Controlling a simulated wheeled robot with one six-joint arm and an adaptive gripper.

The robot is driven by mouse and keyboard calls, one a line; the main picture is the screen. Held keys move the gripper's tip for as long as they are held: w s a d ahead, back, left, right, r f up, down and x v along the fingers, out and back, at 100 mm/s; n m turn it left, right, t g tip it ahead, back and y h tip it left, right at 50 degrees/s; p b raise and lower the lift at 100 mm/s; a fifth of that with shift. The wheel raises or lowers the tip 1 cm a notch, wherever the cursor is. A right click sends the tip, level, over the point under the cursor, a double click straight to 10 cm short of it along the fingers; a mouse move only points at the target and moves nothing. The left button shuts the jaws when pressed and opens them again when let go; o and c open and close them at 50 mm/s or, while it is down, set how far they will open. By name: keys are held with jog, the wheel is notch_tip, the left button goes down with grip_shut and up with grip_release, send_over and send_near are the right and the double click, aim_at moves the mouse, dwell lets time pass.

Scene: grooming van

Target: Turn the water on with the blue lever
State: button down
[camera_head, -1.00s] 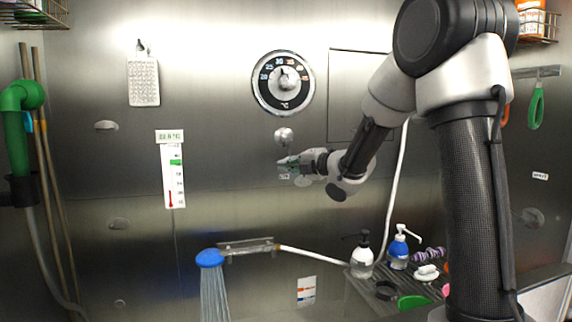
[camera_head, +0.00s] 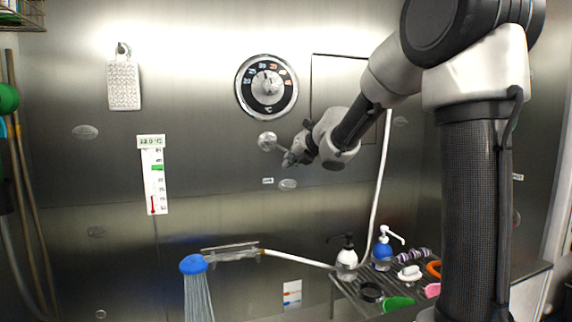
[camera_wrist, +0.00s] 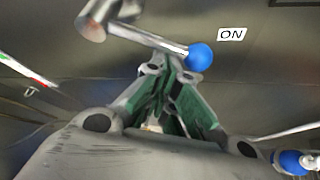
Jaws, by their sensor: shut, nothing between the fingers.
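The lever is a metal rod on a round pivot (camera_head: 267,141) on the steel wall. It slants right and down in the head view, where its blue ball is hidden by my gripper (camera_head: 289,160). In the wrist view the rod (camera_wrist: 150,38) ends in the blue ball (camera_wrist: 199,57), just left of a white ON label (camera_wrist: 231,34). My gripper (camera_wrist: 168,74) is shut and empty, its fingertips right by the rod and ball; I cannot tell whether they touch. Streaks of water fall from the blue shower head (camera_head: 193,264).
A round temperature dial (camera_head: 267,87) is above the lever. A thermometer strip (camera_head: 154,180) hangs at left. A rack (camera_head: 345,298) with a white bottle (camera_head: 347,262) and a blue bottle (camera_head: 382,254) stands below right. A white hose (camera_head: 378,190) runs down the wall.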

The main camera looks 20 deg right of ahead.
jog(key=shift+d+r+n+h, duration=0.5)
jog(key=shift+r+n+h, duration=0.15)
jog(key=shift+n+h, duration=0.15)
dwell(0.4)
